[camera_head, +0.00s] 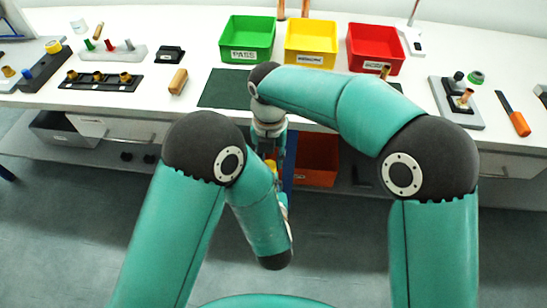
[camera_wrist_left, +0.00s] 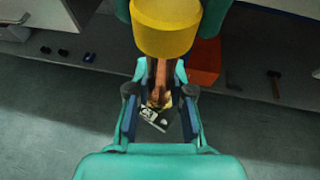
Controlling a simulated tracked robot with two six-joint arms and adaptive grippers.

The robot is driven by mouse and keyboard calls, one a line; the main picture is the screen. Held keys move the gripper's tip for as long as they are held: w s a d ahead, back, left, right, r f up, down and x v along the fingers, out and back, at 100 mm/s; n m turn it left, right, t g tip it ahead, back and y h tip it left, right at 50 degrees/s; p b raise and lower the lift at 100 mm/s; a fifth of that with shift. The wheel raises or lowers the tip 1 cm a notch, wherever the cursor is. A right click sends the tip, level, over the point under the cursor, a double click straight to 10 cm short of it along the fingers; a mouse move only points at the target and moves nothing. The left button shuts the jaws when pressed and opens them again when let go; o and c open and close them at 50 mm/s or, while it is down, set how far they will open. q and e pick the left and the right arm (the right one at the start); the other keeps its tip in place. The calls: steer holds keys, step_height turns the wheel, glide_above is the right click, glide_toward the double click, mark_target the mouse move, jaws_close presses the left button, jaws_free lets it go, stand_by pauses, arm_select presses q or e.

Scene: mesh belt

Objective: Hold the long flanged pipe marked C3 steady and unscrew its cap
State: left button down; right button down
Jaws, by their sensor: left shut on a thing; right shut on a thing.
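The copper-coloured flanged pipe (camera_wrist_left: 160,78) stands upright between the fingers of my left gripper (camera_wrist_left: 160,112) in the left wrist view. My left gripper is shut on it. A white tag with dark marks shows low on the pipe; I cannot read it surely. The wide yellow cap (camera_wrist_left: 168,25) sits on the pipe's top end. Teal fingers flank the cap at the picture's top edge. My right gripper (camera_head: 271,160) reaches down from above in the head view and is shut on the yellow cap. My arms hide most of the pipe in the head view.
The pipe is held in front of the white bench, above the floor. Green (camera_head: 247,40), yellow (camera_head: 311,45) and red (camera_head: 375,50) bins stand at the back. An orange bin (camera_head: 317,160) is on the lower shelf. A dark mat (camera_head: 222,92) lies behind my arms.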

steer(key=shift+w+a+r, duration=0.1)
steer(key=shift+a+r, duration=0.05)
steer(key=shift+a, duration=0.05)
stand_by(0.6)
steer(key=shift+r, duration=1)
